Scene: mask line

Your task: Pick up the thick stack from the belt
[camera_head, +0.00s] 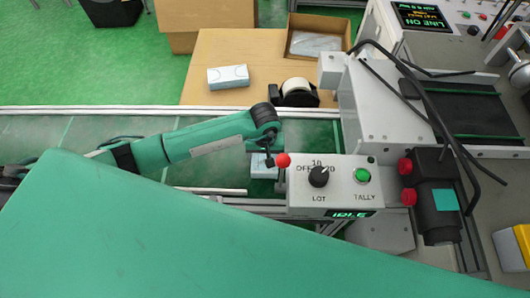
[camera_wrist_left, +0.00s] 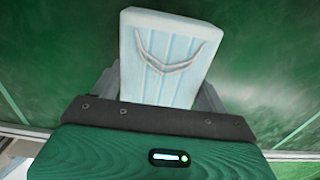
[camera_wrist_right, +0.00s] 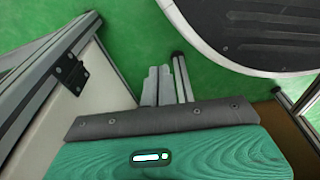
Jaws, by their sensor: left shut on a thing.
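The thick stack is a light-blue block of pleated masks with a grey strap line across its top face, seen in the left wrist view (camera_wrist_left: 168,60). My left gripper (camera_wrist_left: 165,90) is shut on it, with a grey finger on either side. In the head view a bit of the stack (camera_head: 262,172) shows below the left gripper (camera_head: 264,158), over the green belt (camera_head: 100,128). I cannot tell whether it touches the belt. My right gripper (camera_wrist_right: 158,85) looks shut and empty in the right wrist view; it is not visible in the head view.
A control box (camera_head: 332,185) with a red knob and dial stands right beside the left gripper. A wooden table (camera_head: 225,60) behind the belt holds a white-blue box (camera_head: 228,76), a tape dispenser (camera_head: 296,92) and an open carton (camera_head: 318,40). Machinery with cables fills the right.

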